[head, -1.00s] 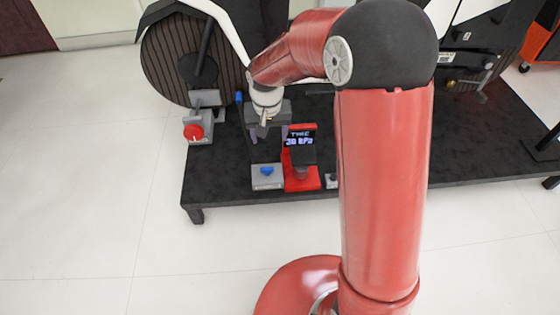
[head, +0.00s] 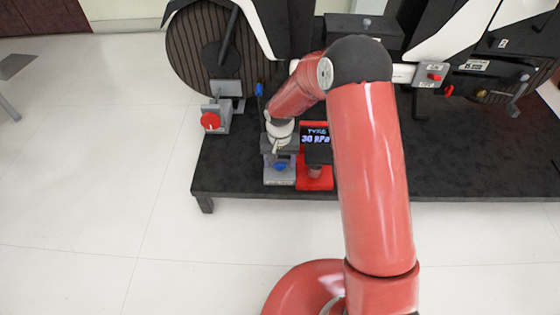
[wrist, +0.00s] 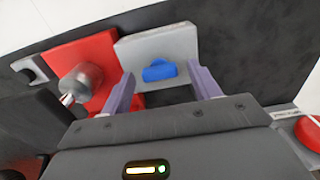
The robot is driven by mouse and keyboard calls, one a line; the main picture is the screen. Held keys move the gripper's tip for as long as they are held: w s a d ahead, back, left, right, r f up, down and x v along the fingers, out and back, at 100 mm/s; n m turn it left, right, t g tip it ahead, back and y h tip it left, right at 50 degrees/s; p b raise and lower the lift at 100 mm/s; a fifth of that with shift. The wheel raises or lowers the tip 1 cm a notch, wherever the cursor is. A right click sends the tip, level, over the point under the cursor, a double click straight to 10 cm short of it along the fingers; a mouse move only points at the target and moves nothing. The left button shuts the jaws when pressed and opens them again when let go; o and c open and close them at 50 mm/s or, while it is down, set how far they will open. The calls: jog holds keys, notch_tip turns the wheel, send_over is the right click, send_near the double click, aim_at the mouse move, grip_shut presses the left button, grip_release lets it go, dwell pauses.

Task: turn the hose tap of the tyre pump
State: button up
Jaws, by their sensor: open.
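The blue tap (head: 280,167) sits on a grey block (head: 279,179) at the front of the dark platform. Beside it stands the red pump unit (head: 315,183), whose display (head: 315,136) appears to read "TYRE 30 kPa". My gripper (head: 281,158) is over the grey block and partly hides the tap in the head view. In the wrist view the blue tap (wrist: 160,71) lies between the two purple fingers of my open gripper (wrist: 161,76), with a gap on each side. I cannot tell whether the fingertips are at its height.
A red knob (head: 210,121) on a grey stand is to the left, near the large wheel (head: 190,60). It also shows in the wrist view (wrist: 309,133). A silver cylinder (wrist: 84,80) stands on the red unit. The platform (head: 240,177) is clear left of the block.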

jog(key=c, duration=1)
jog(key=shift+n, duration=0.3)
jog(key=n+p, duration=0.1)
jog(key=n, duration=0.3)
jog(key=shift+n+p, duration=0.45)
jog(key=shift+n, duration=2.15)
jog(key=o, duration=1)
